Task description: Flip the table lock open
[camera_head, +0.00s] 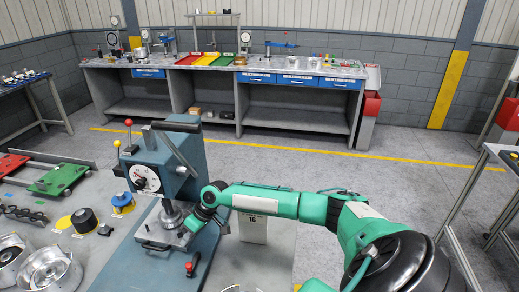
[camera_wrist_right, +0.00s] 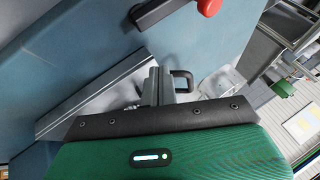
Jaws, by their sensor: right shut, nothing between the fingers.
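A blue-grey press (camera_head: 165,165) with a dial and a black-tipped lever stands on the bench at the left. A red-knobbed lever (camera_head: 190,267) sits on its blue base, low in front; its red end and dark bar (camera_wrist_right: 208,6) show at the top of the right wrist view. A dark handle (camera_head: 155,246) is at the press table's (camera_head: 150,228) front edge. I cannot tell for sure which is the table lock. My right gripper (camera_head: 190,222) is shut and empty beside the press column; its fingers (camera_wrist_right: 160,82) are near a dark loop handle (camera_wrist_right: 183,76). My left gripper is not in view.
A long workbench (camera_head: 225,75) stands along the back wall. The floor between is clear.

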